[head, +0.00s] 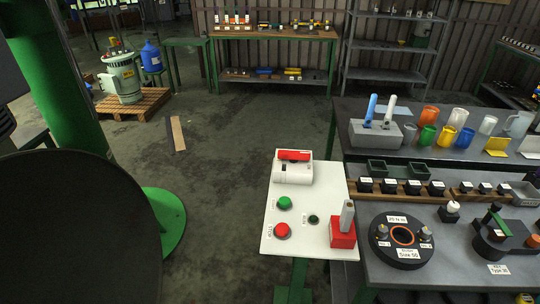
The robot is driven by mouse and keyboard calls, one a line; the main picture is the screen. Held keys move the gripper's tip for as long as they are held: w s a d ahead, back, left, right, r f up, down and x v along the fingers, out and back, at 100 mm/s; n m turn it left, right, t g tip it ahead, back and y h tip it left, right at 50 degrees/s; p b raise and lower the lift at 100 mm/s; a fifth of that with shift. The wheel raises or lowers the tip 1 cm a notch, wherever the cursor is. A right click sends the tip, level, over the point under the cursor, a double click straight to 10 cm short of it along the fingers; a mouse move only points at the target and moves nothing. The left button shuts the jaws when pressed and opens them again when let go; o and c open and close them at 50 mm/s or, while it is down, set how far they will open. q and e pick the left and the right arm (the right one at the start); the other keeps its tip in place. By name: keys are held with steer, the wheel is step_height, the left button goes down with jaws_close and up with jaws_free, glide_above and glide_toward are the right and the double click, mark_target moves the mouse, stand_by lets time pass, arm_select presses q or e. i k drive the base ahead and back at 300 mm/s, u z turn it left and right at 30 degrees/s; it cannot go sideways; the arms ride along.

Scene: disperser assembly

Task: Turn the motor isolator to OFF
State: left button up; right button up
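A white control panel (260,242) stands on a green post (299,272) in the lower middle of the head view. At its far end is a white housing (292,174) with a red bar (294,155) on top. At its near right corner is a red block (343,240) with a grey upright lever (347,216). I cannot tell for sure which of these is the motor isolator, and no ON or OFF mark is readable. A green button (284,202), a red button (282,230) and a small dark knob (313,219) lie between them. Neither gripper shows.
A grey workbench (385,278) adjoins the panel's right side, with a black ring fixture (382,232), cups and small blocks. A green column (63,75) and a large dark round shape (75,230) fill the left. Open floor (220,130) lies beyond the panel.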

mark_target(292, 156)
steer(key=u, duration=0.7)
steer(key=i, duration=1.15)
steer(key=z, duration=0.75)
